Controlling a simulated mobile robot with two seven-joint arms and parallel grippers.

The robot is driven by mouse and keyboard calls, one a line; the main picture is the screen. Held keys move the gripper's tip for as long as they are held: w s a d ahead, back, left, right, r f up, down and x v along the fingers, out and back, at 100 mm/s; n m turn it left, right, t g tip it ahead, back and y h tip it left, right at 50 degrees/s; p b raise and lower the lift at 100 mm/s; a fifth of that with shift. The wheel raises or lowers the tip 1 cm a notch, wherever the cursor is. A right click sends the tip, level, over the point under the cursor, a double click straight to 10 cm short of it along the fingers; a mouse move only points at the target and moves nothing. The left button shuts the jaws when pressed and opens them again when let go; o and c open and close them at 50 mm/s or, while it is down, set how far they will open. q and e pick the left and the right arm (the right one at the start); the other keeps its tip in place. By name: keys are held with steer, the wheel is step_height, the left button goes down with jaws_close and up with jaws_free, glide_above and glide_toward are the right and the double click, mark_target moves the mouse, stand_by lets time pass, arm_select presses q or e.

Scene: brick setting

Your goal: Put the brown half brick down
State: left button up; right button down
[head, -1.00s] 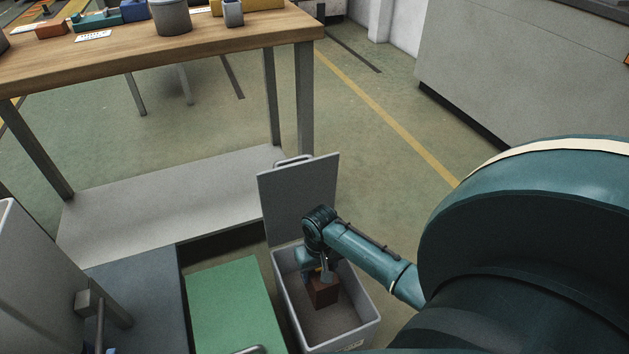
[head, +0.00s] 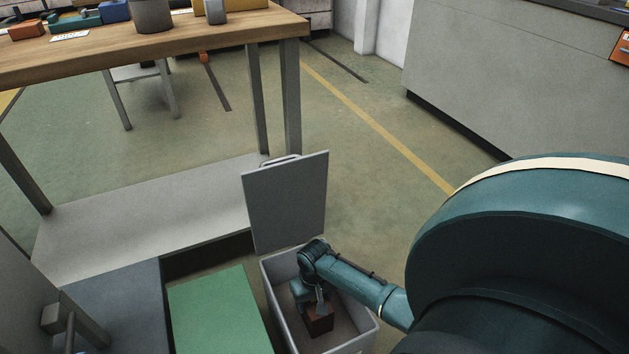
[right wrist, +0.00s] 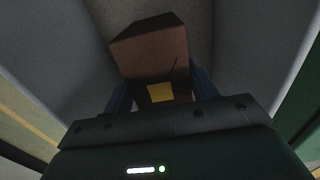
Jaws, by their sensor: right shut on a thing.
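The brown half brick (head: 319,322) is inside the open grey bin (head: 352,346), low down near its floor. It also shows in the right wrist view (right wrist: 152,55), with a yellow patch on its near face. My right gripper (head: 314,305) reaches down into the bin and is shut on the brick. In the right wrist view its blue fingers (right wrist: 158,92) lie on both sides of the brick. I cannot tell whether the brick touches the bin floor. My left gripper is not in view.
The bin's grey lid (head: 287,204) stands open at its back. A green panel (head: 217,312) lies left of the bin. A wooden table (head: 200,38) with several items stands behind, over a low grey shelf (head: 150,212). Open floor (head: 375,190) lies right of the table.

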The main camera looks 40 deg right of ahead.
steer(key=shift+f, duration=0.15)
steer(key=shift+c, duration=2.2)
jaws_free()
step_height(320, 180, up, 3)
steer(key=shift+r+p, duration=0.15)
steer(key=shift+p, duration=0.8)
arm_select(q)
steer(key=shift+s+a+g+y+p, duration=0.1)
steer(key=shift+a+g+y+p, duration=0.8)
steer(key=shift+p, duration=1.4)
arm_select(e)
step_height(320, 180, up, 9)
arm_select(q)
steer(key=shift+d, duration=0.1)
